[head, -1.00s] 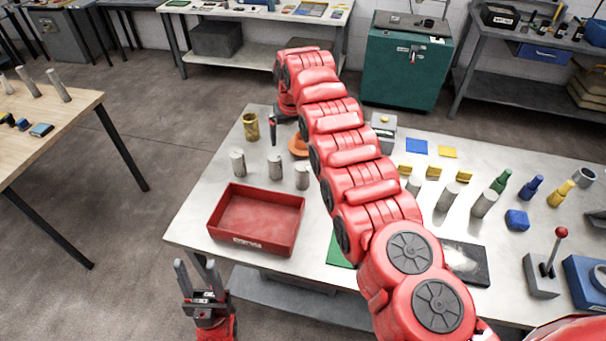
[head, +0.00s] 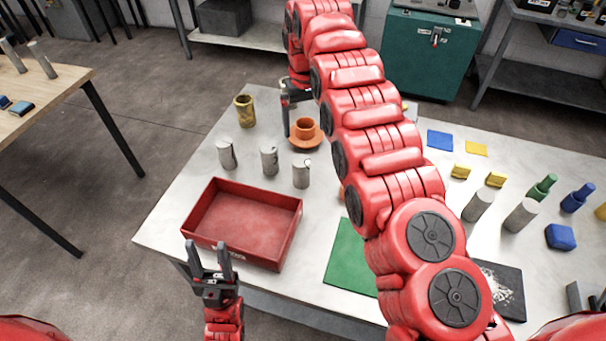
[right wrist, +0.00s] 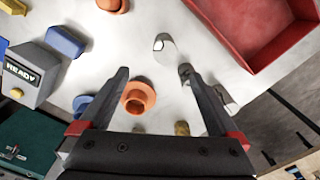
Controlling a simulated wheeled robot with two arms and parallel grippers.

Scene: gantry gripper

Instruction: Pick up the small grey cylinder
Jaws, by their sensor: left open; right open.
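Three grey cylinders stand upright behind the red tray: the left one (head: 227,153), the middle one (head: 269,160) and the right one (head: 301,173), which looks shortest. My right gripper (head: 287,118) points down behind them, left of the orange cup (head: 305,128), open and empty. In the right wrist view its fingers (right wrist: 155,73) are apart; the orange cup (right wrist: 138,97) shows between them, and a grey cylinder (right wrist: 165,48) stands beyond the tips, apart from them. My left gripper (head: 210,255) is open and empty in front of the tray.
The red tray (head: 225,251) is empty. A yellow cup (head: 245,110) stands at the back left. My right arm hides part of the table's middle.

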